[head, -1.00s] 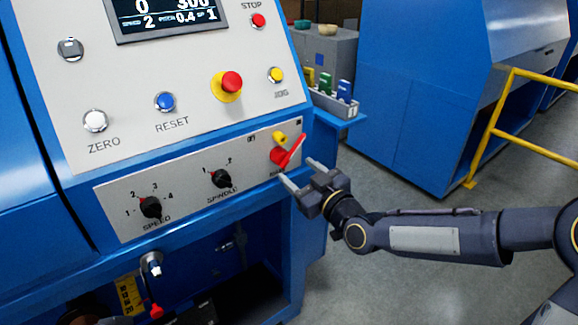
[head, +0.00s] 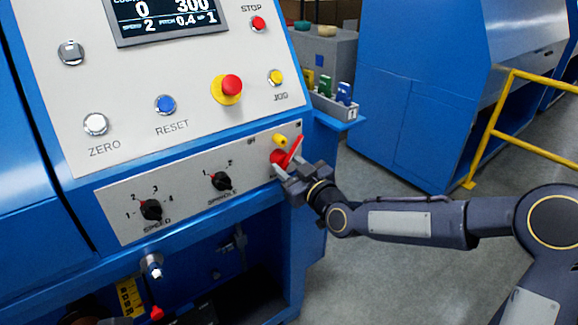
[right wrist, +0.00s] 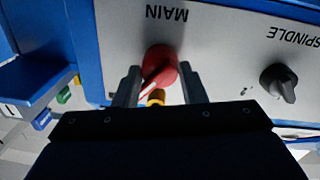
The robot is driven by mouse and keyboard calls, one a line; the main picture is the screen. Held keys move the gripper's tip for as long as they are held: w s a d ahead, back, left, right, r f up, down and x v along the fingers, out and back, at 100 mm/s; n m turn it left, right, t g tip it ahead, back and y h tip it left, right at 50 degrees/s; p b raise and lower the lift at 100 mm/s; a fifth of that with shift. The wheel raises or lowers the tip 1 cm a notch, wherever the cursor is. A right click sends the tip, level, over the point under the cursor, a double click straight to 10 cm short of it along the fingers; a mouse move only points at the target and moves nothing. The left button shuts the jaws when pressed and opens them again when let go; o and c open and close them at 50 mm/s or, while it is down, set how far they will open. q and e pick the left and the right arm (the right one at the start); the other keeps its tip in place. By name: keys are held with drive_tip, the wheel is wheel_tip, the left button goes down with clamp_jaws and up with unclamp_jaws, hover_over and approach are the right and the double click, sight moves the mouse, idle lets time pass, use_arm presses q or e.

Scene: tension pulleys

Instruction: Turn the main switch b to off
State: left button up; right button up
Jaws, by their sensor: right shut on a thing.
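The main switch (head: 278,157) is a red rotary knob with a red lever slanting up to the right, at the right end of the lower grey panel. A small yellow part (head: 280,140) sits just above it. My right gripper (head: 284,170) is at the switch from below right and is shut on it. In the right wrist view the fingers (right wrist: 161,88) stand on both sides of the red switch (right wrist: 160,62), under the upside-down word MAIN. The fingers partly hide the switch in the head view. My left gripper is not clearly in view.
The spindle knob (head: 221,181) and speed knob (head: 150,209) are left of the switch on the same panel. A red emergency button (head: 231,86) is above. A small rack (head: 335,106) with coloured items is at right. A yellow railing (head: 500,118) stands farther right.

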drive_tip(key=shift+r, duration=0.1)
clamp_jaws()
drive_tip(key=shift+n+b, duration=0.4)
drive_tip(key=shift+b, duration=0.45)
drive_tip(key=n+b, duration=0.5)
drive_tip(key=b, duration=0.1)
drive_tip(key=n+b, duration=0.5)
drive_tip(key=b, duration=0.2)
drive_tip(key=shift+f+y, duration=0.2)
drive_tip(key=shift+y, duration=0.1)
drive_tip(key=n+b, duration=0.2)
drive_tip(key=n, duration=0.2)
drive_tip(key=shift+b, duration=0.35)
drive_tip(key=n+b, duration=0.1)
drive_tip(key=n, duration=0.2)
drive_tip(key=shift+r+y, duration=0.1)
drive_tip(key=shift+y, duration=0.2)
drive_tip(key=shift+n, duration=0.4)
drive_tip(key=shift+a, duration=0.2)
drive_tip(key=o, duration=1)
unclamp_jaws()
drive_tip(key=shift+s, duration=0.15)
